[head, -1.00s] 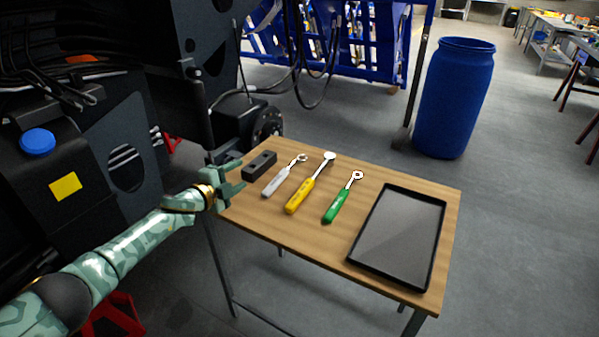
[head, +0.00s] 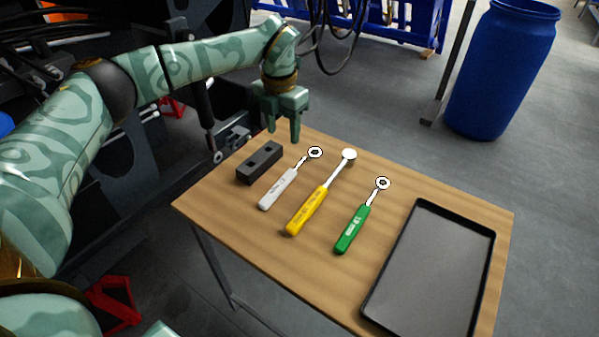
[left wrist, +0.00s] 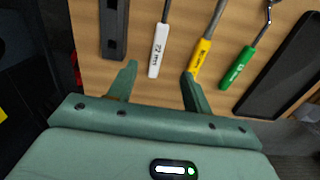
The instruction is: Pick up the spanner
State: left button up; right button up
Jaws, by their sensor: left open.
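Three hand tools lie side by side on the wooden table (head: 240,232), their heads pointing to the back. One has a white handle (head: 278,189) and a ring end. One has a yellow handle (head: 307,211) and a round head. One has a green handle (head: 352,229) and a ring end. Which is called the spanner is not marked. My left gripper (head: 284,134) is open and empty, pointing down above the table's back-left part. In the left wrist view, the white handle (left wrist: 158,50) lies between and ahead of the open fingers (left wrist: 160,72). My right gripper is not in view.
A dark block with holes (head: 260,163) lies left of the white handle. A black tray (head: 428,270) lies at the table's right. A blue barrel (head: 500,70) stands behind on the floor. Dark machinery is close at the table's left and back.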

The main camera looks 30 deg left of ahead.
pick_arm(q)
jog(key=s+f, duration=0.1)
jog(key=s, duration=0.1)
jog(key=b, duration=0.4)
send_over(281, 183)
jog(key=f, duration=1)
jog(key=shift+w, duration=0.3)
jog(key=f+b, duration=0.1)
jog(key=f, duration=0.2)
jog(key=f+b, duration=0.1)
jog(key=f, duration=0.1)
jog(key=shift+s+f+b, duration=0.25)
jog(key=shift+b, duration=0.05)
jog(key=shift+s+r, duration=0.1)
jog(key=shift+r, duration=0.1)
jog(key=shift+c, duration=0.7)
grip_shut()
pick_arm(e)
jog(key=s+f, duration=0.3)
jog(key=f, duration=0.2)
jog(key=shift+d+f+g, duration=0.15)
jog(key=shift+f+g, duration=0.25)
